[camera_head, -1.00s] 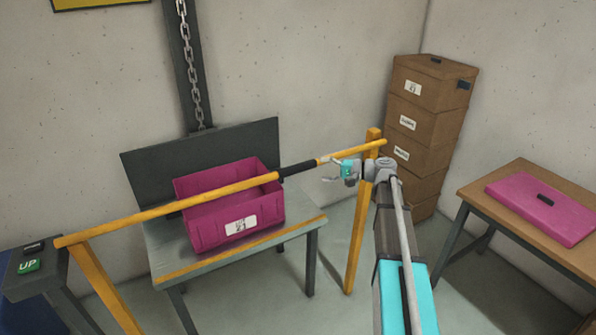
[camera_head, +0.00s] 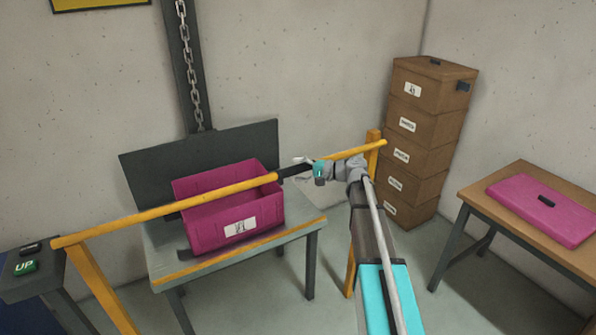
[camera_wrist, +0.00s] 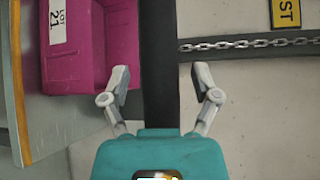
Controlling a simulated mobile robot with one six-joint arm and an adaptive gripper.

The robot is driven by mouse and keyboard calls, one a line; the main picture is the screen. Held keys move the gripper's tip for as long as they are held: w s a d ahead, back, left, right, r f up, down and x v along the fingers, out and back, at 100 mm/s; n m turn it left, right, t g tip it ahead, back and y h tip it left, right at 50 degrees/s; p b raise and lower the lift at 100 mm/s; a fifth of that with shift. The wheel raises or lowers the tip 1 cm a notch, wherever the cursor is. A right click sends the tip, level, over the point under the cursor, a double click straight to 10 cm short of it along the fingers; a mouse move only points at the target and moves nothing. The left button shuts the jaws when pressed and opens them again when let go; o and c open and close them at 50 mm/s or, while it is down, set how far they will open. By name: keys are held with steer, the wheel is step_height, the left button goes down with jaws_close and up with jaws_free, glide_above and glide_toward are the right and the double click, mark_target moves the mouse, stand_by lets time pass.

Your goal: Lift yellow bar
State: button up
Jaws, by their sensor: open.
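The yellow bar (camera_head: 160,210) runs slanting across the head view in front of the magenta box, with a dark grip section (camera_head: 292,171) near its right part. My gripper (camera_head: 304,164) is open at that dark section. In the wrist view my two fingers (camera_wrist: 161,85) stand apart on either side of a dark strip (camera_wrist: 160,55). I cannot tell whether this strip is the bar's dark section or the panel behind the box. No yellow part of the bar is clear in the wrist view, and contact is not clear.
The magenta box (camera_head: 230,213) sits on a table (camera_head: 300,226) with a dark back panel (camera_head: 150,165). A yellow post (camera_head: 374,150) stands at the bar's right end, and another (camera_head: 97,285) at its left. Stacked brown boxes (camera_head: 425,120) and a second table (camera_head: 480,200) are on the right.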

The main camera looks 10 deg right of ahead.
steer(key=shift+c, duration=0.3)
jaws_close()
